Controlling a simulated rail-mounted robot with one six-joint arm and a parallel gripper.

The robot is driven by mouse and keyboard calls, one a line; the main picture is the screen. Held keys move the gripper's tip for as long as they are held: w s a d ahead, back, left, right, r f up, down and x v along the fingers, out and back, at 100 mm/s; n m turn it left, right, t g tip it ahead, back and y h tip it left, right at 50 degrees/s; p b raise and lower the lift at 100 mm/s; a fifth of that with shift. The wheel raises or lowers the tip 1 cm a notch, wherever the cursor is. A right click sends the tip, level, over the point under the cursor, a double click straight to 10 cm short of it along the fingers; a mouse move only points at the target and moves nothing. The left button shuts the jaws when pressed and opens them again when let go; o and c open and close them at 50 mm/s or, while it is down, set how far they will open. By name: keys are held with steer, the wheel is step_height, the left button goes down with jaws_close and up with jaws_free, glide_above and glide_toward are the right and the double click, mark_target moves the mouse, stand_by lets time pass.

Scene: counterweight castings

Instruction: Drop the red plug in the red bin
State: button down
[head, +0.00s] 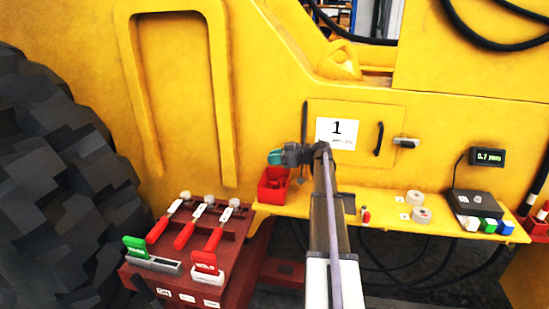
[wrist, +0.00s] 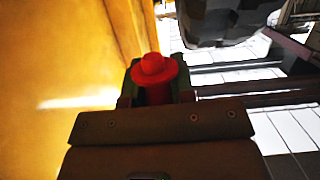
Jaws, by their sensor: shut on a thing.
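The red plug (wrist: 153,70) shows in the wrist view, gripped between the fingers of my gripper (wrist: 155,86). In the head view my gripper (head: 275,157) points left and sits just above the red bin (head: 272,192). I cannot make out the plug in the head view. The red bin is a small open box at the left end of the yellow ledge, against the yellow machine wall. The bin does not show clearly in the wrist view.
The yellow ledge (head: 385,221) carries a small red-and-white item (head: 366,215), tape rolls (head: 422,215), and a scale (head: 474,203) with coloured blocks. A red cabinet (head: 190,245) with red-handled tools stands left, beside a big tyre (head: 60,190). A door handle (head: 379,139) sticks out nearby.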

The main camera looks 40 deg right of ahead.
steer(key=shift+f, duration=0.5)
steer(key=c, duration=0.9)
jaws_free()
steer(key=p+v, duration=0.2)
steer(key=v, duration=0.8)
steer(key=shift+s+d, duration=0.3)
